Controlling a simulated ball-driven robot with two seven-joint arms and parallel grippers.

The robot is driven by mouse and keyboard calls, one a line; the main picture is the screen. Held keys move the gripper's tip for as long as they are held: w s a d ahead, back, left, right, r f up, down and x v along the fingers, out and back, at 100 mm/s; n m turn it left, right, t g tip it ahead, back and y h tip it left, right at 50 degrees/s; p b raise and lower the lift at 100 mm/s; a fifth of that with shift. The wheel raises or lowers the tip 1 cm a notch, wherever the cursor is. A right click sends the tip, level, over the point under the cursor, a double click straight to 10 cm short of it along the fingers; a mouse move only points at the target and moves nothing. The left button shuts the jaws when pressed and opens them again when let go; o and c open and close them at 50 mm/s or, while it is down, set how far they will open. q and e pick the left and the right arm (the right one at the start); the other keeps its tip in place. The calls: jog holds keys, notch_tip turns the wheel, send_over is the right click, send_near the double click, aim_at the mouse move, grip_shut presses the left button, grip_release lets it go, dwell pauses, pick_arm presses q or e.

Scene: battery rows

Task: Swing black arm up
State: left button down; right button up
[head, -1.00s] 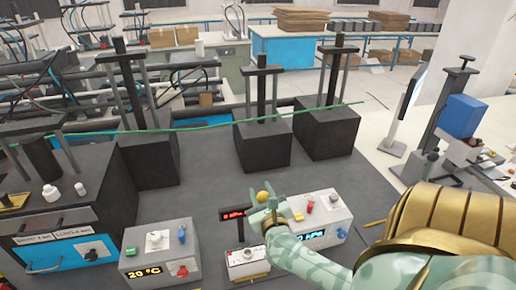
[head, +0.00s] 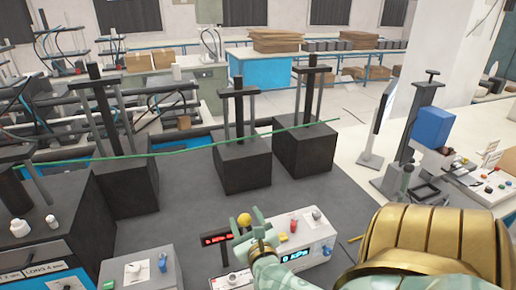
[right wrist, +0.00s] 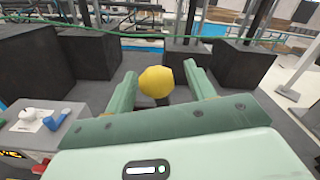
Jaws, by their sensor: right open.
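A yellow ball knob (head: 244,220) shows beside my right gripper in the head view. In the right wrist view the knob (right wrist: 157,81) sits on a short black stem (right wrist: 162,101), which I take as the black arm's end. My right gripper (head: 257,234) is open. In the right wrist view its two green fingers (right wrist: 160,74) stand on either side of the knob, with a gap visible at each side. Most of the arm below the knob is hidden by the gripper. My left gripper is not in view.
A small red-lit display (head: 216,239) stands close left of the gripper. A white box reading kPa (head: 312,236) is close right, and a grey control box (head: 138,270) is further left. Black blocks with posts (head: 243,166) stand behind on the dark table, with a green cable across them.

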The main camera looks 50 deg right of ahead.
jog(key=b+v, duration=0.3)
jog(key=v, duration=1.1)
jog(key=shift+s+d, duration=0.2)
